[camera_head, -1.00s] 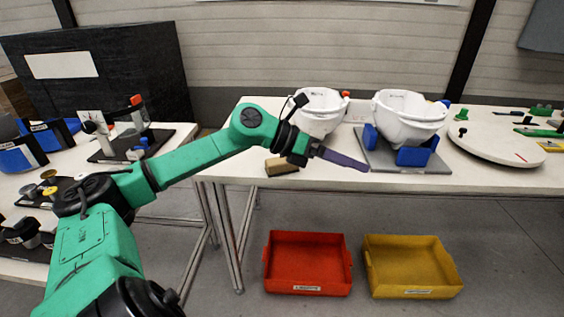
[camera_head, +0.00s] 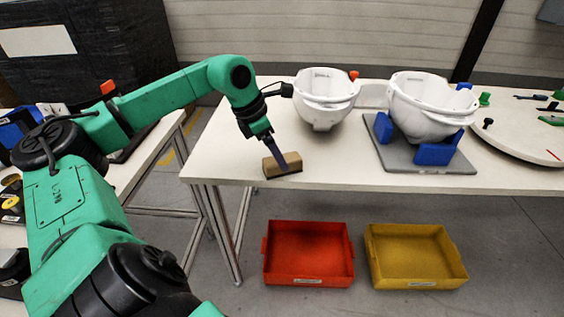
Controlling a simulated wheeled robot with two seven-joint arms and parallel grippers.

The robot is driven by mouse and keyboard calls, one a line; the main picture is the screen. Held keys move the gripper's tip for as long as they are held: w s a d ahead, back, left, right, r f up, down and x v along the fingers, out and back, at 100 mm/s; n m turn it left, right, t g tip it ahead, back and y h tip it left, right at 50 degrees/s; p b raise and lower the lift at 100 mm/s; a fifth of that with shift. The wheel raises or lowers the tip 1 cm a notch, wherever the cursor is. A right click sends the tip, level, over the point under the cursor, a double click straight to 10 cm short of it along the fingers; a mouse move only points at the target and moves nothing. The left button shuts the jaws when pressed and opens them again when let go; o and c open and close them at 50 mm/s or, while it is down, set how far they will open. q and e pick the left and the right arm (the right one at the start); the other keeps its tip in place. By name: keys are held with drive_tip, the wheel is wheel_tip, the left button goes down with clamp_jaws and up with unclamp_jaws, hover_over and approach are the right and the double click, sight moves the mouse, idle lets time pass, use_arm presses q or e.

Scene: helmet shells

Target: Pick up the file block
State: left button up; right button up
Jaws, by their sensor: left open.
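The file block (camera_head: 270,169) is a small tan-brown block near the front left edge of the white table. My left gripper (camera_head: 282,165) points down at it, with a dark purple-grey finger in front of or against the block. The finger hides part of the block, and I cannot tell whether the finger touches it. The left gripper is open. My right gripper is not in view.
A white helmet shell (camera_head: 325,98) stands behind the block. A second shell (camera_head: 425,100) sits in blue supports on a grey plate (camera_head: 398,158). A red bin (camera_head: 308,281) and a yellow bin (camera_head: 418,282) lie on the floor. The table (camera_head: 232,150) left of the block is clear.

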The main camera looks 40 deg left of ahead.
use_arm(q)
drive_tip(key=shift+w+d+f, duration=0.25)
drive_tip(key=shift+d+f, duration=0.05)
drive_tip(key=shift+f, duration=0.3)
drive_tip(key=shift+w+d+f, duration=0.2)
drive_tip(key=shift+d+f, duration=0.1)
drive_tip(key=shift+f, duration=0.25)
drive_tip(key=shift+w+f, duration=0.1)
drive_tip(key=shift+f, duration=0.2)
drive_tip(key=shift+f, duration=0.2)
drive_tip(key=shift+r, duration=0.1)
clamp_jaws()
